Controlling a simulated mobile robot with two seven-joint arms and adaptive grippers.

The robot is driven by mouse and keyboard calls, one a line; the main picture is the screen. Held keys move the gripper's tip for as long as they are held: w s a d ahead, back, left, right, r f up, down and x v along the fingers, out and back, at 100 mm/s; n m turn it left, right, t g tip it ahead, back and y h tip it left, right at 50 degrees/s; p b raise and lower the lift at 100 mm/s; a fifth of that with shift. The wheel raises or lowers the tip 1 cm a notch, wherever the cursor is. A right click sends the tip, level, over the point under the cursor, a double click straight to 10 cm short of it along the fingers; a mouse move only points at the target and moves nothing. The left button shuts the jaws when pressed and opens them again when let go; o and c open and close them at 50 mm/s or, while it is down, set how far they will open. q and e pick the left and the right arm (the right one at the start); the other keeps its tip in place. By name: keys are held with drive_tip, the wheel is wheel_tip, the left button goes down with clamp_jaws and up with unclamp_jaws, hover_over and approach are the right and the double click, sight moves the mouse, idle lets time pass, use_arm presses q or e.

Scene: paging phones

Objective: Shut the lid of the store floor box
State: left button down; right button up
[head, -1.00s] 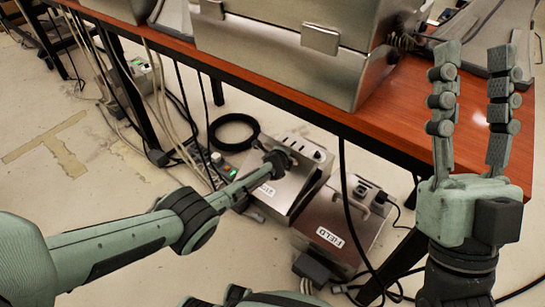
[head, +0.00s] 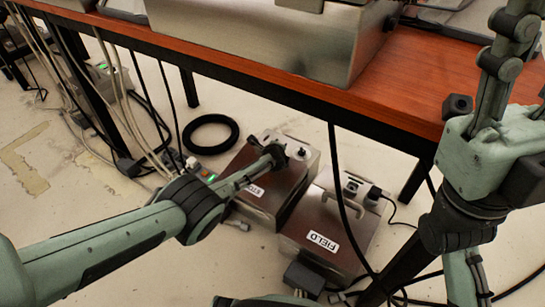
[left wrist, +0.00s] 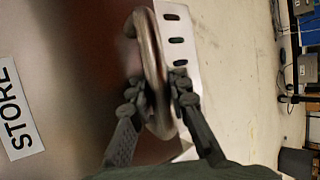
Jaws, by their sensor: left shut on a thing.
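The store floor box (head: 262,212) is the left of two metal boxes on the floor under the table's edge. Its lid (head: 285,181) looks nearly level in the head view; any small gap is hidden. My left gripper (head: 274,153) is at the lid's far side, and its arm covers part of the label. The left wrist view shows the STORE label (left wrist: 18,110) and my left gripper (left wrist: 158,98) shut around the lid's curved handle (left wrist: 151,50). My right gripper (head: 515,75) is raised at the right, open and empty, its fingers partly cut off.
The FIELD box (head: 330,228) stands close on the right with cables around it. A black cable coil (head: 211,134) lies behind the store box. The wooden table (head: 400,85) overhangs behind, with a dark front rail.

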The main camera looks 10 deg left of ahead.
use_arm(q)
drive_tip(key=shift+s+f, duration=0.15)
drive_tip(key=shift+f, duration=0.2)
